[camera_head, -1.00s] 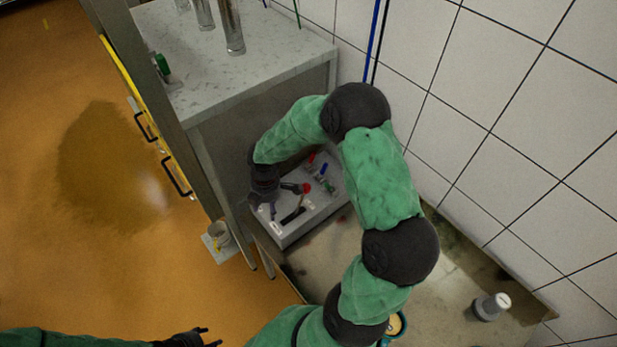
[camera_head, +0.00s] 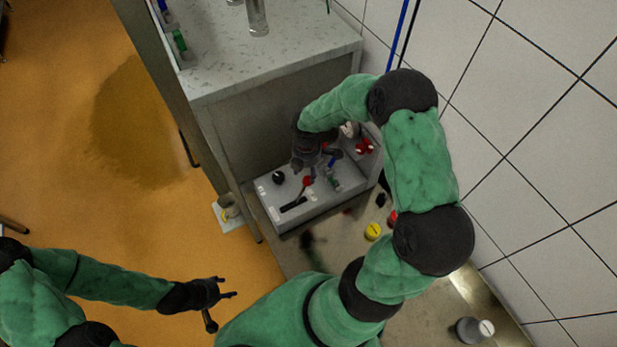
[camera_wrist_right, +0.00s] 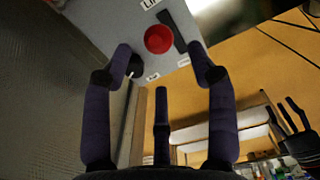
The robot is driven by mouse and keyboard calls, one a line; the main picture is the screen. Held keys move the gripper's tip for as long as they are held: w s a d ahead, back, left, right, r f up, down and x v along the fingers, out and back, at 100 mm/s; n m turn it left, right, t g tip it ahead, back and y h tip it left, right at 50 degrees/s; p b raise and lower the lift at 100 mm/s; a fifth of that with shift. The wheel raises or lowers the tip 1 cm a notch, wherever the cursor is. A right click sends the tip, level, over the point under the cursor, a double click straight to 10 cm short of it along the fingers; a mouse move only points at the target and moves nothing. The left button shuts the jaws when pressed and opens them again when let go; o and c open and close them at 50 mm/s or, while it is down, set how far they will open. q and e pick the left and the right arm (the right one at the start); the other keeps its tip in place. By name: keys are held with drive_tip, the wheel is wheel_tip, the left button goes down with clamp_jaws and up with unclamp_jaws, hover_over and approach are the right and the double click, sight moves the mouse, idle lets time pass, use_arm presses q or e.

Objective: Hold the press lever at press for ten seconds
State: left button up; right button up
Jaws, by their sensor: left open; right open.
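The press lever has a red knob (camera_head: 307,181) beside a black slot (camera_head: 293,204) on top of a grey control box (camera_head: 335,199). My right gripper (camera_head: 318,166) is open over the far part of the box, close to the knob. In the right wrist view the red knob (camera_wrist_right: 158,39) lies beyond and between the spread fingertips of the right gripper (camera_wrist_right: 163,62), with nothing held. Whether a finger touches the lever cannot be told. A label there reads "Lif", partly cut off; the others are too small to read.
A speckled counter (camera_head: 270,55) stands behind the box, and a tiled wall (camera_head: 540,150) is at right. A yellow-topped item (camera_head: 373,232) and a grey cup (camera_head: 475,330) are on the lower bench.

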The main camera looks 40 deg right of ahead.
sight(307, 178)
drive_tip(key=shift+d+f+p, duration=0.15)
drive_tip(key=shift+f+p, duration=0.15)
drive_tip(key=shift+f, duration=2.85)
clamp_jaws()
